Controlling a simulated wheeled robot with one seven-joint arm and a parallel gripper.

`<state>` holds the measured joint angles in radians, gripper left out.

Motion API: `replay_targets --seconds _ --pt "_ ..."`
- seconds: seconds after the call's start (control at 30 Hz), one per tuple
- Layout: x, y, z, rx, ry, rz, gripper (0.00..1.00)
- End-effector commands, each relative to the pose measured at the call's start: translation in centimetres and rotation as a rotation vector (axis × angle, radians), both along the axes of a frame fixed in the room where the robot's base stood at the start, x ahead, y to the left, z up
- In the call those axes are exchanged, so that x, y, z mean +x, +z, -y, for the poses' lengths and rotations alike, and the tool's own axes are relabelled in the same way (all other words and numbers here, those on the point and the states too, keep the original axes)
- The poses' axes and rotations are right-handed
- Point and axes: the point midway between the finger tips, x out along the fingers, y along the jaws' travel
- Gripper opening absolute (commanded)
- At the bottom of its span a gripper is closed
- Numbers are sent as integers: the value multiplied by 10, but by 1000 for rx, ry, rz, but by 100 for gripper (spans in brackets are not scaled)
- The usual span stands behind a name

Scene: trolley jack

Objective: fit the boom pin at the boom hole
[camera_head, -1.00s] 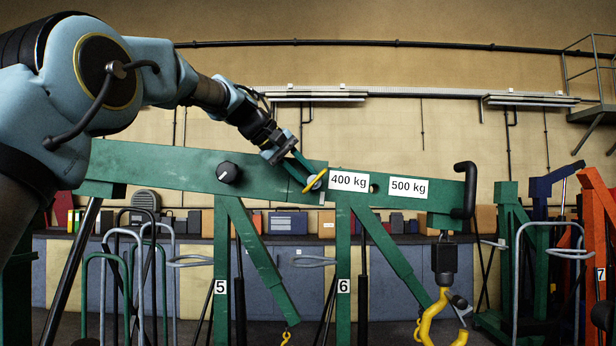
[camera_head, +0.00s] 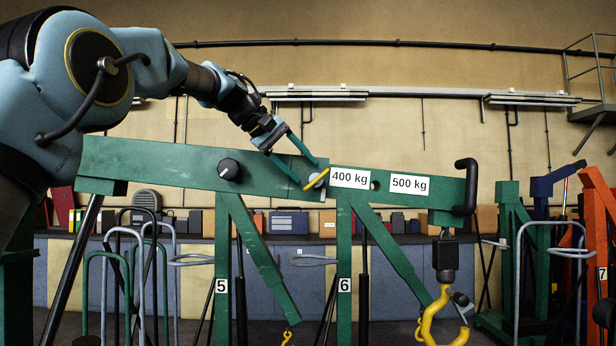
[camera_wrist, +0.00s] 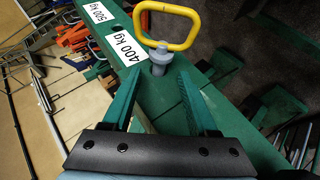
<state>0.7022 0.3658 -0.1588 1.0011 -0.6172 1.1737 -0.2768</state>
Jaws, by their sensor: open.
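The boom pin (camera_head: 315,180) has a grey body and a yellow loop handle. It sits at the green boom (camera_head: 270,177), just left of the 400 kg label. In the wrist view the pin (camera_wrist: 160,60) stands out from the boom's face, and its collar hides the hole there. How deep it sits I cannot tell. My gripper (camera_head: 308,173) is open, with its green fingers spread. In the wrist view the gripper (camera_wrist: 158,82) has one finger on each side below the pin, apart from it. Another boom hole (camera_head: 374,187) is bare between the two labels.
A 500 kg label (camera_head: 409,187) is to the right on the boom. A black bent handle (camera_head: 466,188) stands at the boom's end, above a hanging yellow hook (camera_head: 440,318). Green props stand below the boom.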

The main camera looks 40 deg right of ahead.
Motion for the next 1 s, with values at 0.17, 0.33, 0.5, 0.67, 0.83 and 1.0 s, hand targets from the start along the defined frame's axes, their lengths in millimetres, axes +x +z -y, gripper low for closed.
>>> replay_targets --seconds 0.17,0.33,0.5,0.67,0.83,1.0 --pt "3 23 -29 -5 1 2 59" --pt "3 41 -49 -4 -2 1 59" --pt "3 49 -59 -2 -3 0 59" --pt "3 50 -60 -3 -3 0 59" --pt "3 50 -60 -3 -3 0 56" --pt "14 37 -65 16 23 1 37"
